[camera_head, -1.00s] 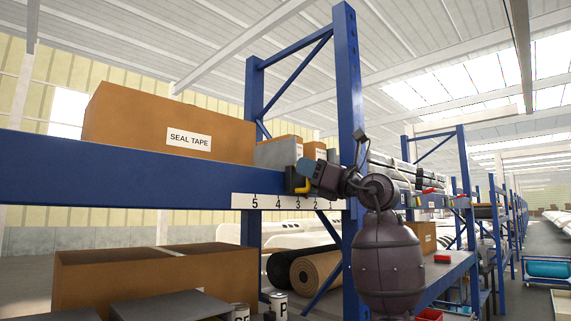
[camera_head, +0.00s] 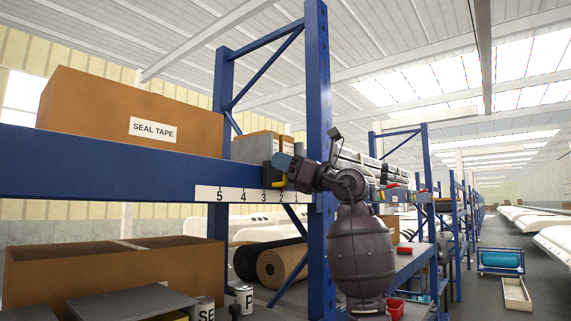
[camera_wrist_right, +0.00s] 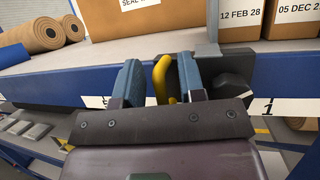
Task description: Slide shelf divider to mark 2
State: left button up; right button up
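The shelf divider is a grey upright plate (camera_head: 250,149) with a black clamp block (camera_head: 270,173) and a yellow lever (camera_head: 279,184), on the blue shelf beam (camera_head: 110,167). The white number strip (camera_head: 232,194) below runs 5 to 1 from left to right. The lever stands just above marks 3 and 2, close to 2. My right gripper (camera_head: 284,166) is at the clamp. In the right wrist view its blue fingers (camera_wrist_right: 160,82) stand apart on either side of the yellow lever (camera_wrist_right: 161,75), with gaps visible. The strip's middle is hidden there. My left gripper is not in view.
A SEAL TAPE carton (camera_head: 85,110) stands on the shelf left of the divider. Smaller dated cartons (camera_wrist_right: 240,20) stand to its right. A blue rack post (camera_head: 318,130) rises just right of the strip. A large carton (camera_head: 100,275) lies on the shelf below.

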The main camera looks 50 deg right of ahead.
jog(key=b+v, duration=0.2)
jog(key=v, duration=0.9)
jog(key=shift+r, duration=0.15)
dwell(0.3)
